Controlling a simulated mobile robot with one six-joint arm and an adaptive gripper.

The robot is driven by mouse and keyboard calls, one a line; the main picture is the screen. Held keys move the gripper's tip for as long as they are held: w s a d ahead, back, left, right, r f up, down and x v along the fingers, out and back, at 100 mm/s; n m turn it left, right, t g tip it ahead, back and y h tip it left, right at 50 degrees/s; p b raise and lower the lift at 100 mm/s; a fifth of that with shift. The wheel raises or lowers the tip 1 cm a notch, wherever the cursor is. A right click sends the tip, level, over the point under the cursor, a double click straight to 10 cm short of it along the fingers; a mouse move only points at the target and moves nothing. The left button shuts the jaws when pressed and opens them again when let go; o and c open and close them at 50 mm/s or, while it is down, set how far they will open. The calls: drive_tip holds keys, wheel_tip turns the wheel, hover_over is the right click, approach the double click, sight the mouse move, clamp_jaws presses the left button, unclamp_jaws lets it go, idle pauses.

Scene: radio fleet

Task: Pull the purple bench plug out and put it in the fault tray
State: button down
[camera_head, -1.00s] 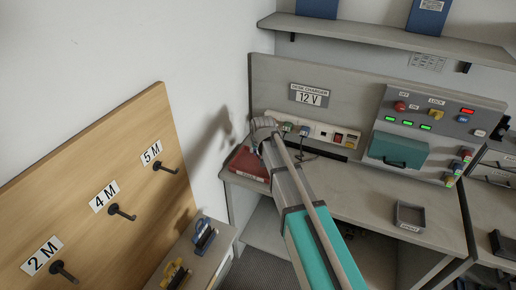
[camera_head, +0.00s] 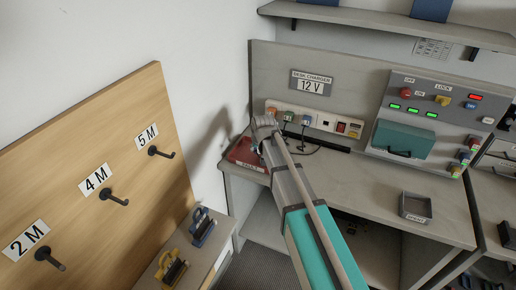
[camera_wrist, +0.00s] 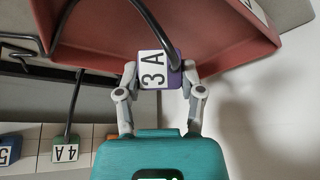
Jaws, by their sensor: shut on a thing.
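In the wrist view my gripper (camera_wrist: 161,80) is shut on the purple plug (camera_wrist: 175,75), which has a white label reading 3A and a dark cable looping up. The plug is out of the strip and overlaps the rim of the red fault tray (camera_wrist: 225,55); I cannot tell whether it touches it. In the head view the red tray (camera_head: 244,155) stands at the left end of the bench. My gripper (camera_head: 262,130) is just above or beside it there, and my arm hides the plug.
A grey tray (camera_head: 415,207) stands at the bench's front right. The wall is close on the left. Bench middle is clear.

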drive_tip(key=shift+f+b, duration=0.75)
drive_tip(key=shift+f, duration=0.35)
drive_tip(key=shift+c, duration=0.7)
unclamp_jaws()
drive_tip(key=shift+r, duration=0.15)
